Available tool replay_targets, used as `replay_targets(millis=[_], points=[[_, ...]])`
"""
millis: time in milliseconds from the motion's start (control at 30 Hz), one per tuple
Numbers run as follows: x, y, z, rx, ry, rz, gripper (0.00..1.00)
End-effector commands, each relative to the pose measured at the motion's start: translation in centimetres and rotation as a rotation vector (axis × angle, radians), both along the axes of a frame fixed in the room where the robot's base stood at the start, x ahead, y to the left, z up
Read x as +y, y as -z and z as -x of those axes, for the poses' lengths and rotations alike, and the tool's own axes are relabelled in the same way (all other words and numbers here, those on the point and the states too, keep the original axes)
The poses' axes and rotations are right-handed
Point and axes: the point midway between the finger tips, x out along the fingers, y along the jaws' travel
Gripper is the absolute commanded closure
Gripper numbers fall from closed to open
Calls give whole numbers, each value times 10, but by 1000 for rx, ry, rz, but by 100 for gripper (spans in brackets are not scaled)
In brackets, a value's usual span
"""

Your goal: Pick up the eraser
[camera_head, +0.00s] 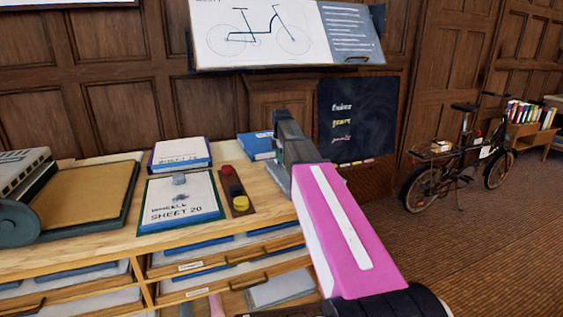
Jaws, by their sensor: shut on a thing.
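My gripper (284,150) is at the end of my pink and white arm, by the right end of the wooden cabinet top (268,188). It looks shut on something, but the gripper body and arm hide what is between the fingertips. I cannot make out the eraser for certain. Left of my gripper, a narrow dark tray (224,208) holds a red piece (227,170), a black piece (236,190) and a yellow piece (240,203).
A blue book (257,146) lies just behind and left of my gripper. A thick binder (180,154) and a large tan board (85,196) lie further left. Drawers (225,258) stand below the top. A bicycle (455,150) stands at right, with bare floor in front.

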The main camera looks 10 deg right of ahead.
Motion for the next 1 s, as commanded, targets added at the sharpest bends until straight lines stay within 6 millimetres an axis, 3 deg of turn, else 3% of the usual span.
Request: replay_targets(millis=[167,500,800,1000], points=[[1,-30,-1,-2,0,0,96],[71,-68,4,-2,-3,0,96],[108,-90,7,-1,-1,0,96],[116,-95,8,-1,0,0,96]])
